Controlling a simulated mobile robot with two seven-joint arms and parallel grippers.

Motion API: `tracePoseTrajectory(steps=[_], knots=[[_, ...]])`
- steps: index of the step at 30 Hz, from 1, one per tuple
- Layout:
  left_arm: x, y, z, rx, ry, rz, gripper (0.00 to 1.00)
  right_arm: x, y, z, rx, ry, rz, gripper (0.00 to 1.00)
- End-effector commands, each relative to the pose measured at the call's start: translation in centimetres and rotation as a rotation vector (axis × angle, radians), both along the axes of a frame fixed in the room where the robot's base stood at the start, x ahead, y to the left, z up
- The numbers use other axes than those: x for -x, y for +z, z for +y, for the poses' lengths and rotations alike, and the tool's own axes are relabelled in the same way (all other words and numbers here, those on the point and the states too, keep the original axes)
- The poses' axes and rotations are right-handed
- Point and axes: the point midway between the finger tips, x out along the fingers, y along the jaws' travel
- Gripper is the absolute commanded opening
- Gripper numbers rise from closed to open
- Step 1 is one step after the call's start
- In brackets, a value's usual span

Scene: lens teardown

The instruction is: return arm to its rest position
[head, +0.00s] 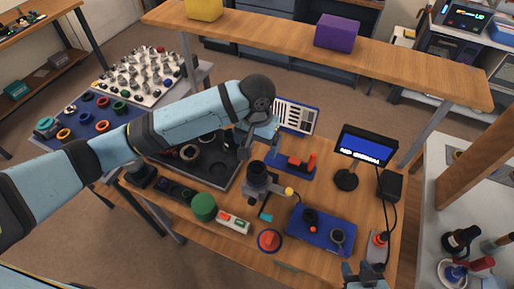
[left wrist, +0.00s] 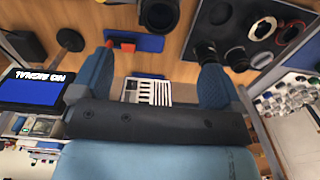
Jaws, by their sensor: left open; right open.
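My left arm reaches across the bench from the left in the head view. My left gripper (head: 258,142) is above the bench between the black parts tray (head: 222,172) and the blue pad with red pieces (head: 290,166). In the left wrist view its two blue fingers (left wrist: 155,75) are wide apart, with nothing between them. My right gripper (head: 364,274) is at the bottom edge of the head view, partly cut off. It is open, and I see nothing held in it.
A dark cylindrical device (head: 258,176) stands near the left gripper. A small display (head: 366,146) stands to the right. A green cylinder (head: 204,207) and a blue tray (head: 320,230) are near the front. A raised wooden shelf (head: 270,38) runs behind.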

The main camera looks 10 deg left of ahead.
Motion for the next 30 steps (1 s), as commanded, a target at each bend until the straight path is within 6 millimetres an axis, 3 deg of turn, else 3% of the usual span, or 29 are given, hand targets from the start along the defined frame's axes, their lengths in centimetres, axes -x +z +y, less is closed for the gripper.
tracePoseTrajectory(steps=[17, 25, 30], knots=[[0.6, -0.3, -0.3, 0.014, -0.011, 0.001, 0.93, -0.3, 0.1, 0.0, -0.003, -0.005, -0.004, 0.43], [6.1, -2.5, -2.8, 0.186, -0.108, -0.051, 0.93, -0.3, 0.1, 0.0, -0.003, -0.005, -0.003, 0.43], [9.7, -3.3, -2.3, 0.285, -0.122, -0.125, 0.93, -0.3, 0.1, 0.0, -0.003, -0.005, -0.003, 0.43]])
